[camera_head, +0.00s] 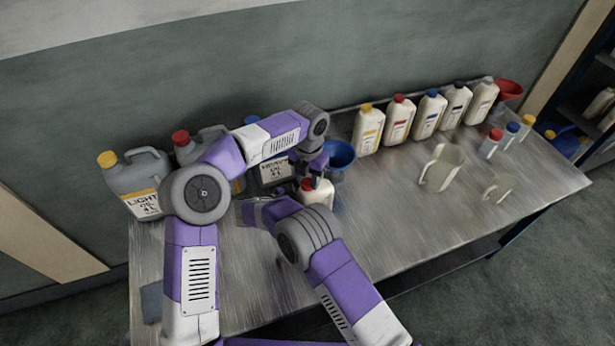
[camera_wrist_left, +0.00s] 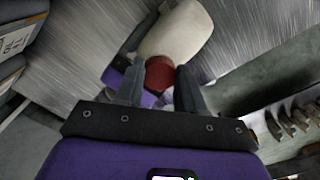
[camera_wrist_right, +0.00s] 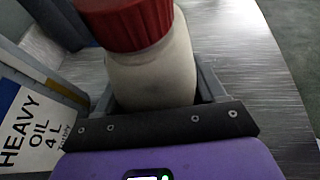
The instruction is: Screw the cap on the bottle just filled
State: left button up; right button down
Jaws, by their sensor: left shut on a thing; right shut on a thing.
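A cream bottle (camera_head: 318,192) with a red cap (camera_wrist_left: 159,74) stands near the left-middle of the table, partly hidden by my arms. My left gripper (camera_wrist_left: 160,80) is shut on the red cap, one finger on each side, above the bottle's neck. My right gripper (camera_wrist_right: 158,88) is shut on the bottle's body (camera_wrist_right: 152,70), below the cap. The cap also shows at the top of the right wrist view (camera_wrist_right: 125,22) and sits on the neck there. Whether it is fully tight cannot be told.
Grey oil jugs (camera_head: 133,182) stand at the back left, close to my arms. A blue funnel (camera_head: 340,153) is just right of the bottle. Several capped cream bottles (camera_head: 398,122) line the back right.

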pick_arm(q)
jog(key=shift+m, duration=0.8)
jog(key=o, duration=1)
jog(key=shift+r, duration=0.1)
jog(key=shift+r, duration=2.2)
jog(key=shift+c, duration=0.4)
